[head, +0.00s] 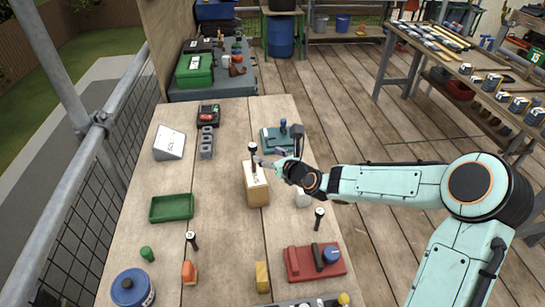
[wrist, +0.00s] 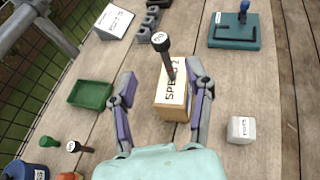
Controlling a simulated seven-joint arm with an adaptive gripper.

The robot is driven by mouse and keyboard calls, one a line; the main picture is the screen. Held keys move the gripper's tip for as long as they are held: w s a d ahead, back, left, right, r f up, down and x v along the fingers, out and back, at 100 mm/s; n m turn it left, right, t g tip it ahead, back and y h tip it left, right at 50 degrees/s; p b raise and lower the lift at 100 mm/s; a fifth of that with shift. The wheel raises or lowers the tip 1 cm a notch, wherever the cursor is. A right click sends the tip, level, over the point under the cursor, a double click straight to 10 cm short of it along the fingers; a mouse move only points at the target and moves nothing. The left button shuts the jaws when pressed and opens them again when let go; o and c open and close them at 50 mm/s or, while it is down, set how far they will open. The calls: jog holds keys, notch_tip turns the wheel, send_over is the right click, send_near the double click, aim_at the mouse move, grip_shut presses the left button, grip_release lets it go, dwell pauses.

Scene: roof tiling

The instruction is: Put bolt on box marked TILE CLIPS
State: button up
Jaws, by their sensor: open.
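A wooden box (head: 257,192) with a pale top stands mid-table; its label in the wrist view (wrist: 172,101) looks like "SPEED 2", though I cannot read it surely. A dark bolt (head: 253,152) with a round, marked head stands upright over the box top, and it also shows in the wrist view (wrist: 167,62). My gripper (head: 264,158) is open, its fingers on either side of the bolt and box in the wrist view (wrist: 162,80). I see no gap or contact clearly. No label clearly reads TILE CLIPS.
A white wedge-shaped block (head: 169,143) with unreadable writing stands at the back left. A green tray (head: 171,208) is left of the box, a small white cube (head: 303,198) right. A teal stand (head: 283,138) is behind; a red base (head: 314,262) is in front.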

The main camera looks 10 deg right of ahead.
jog(key=s+d+r+n+g+h, duration=0.1)
jog(key=s+n+g, duration=0.5)
jog(key=s+n, duration=1)
jog(key=s+r+n+g+h, duration=0.2)
jog(key=s+n+g, duration=0.4)
jog(key=s+n, duration=1)
jog(key=s+h, duration=0.1)
jog(key=s, duration=0.5)
jog(key=shift+s+d+r+n+g, duration=0.25)
jog(key=shift+s+d+n+g, duration=0.05)
jog(key=shift+s+d+g, duration=0.1)
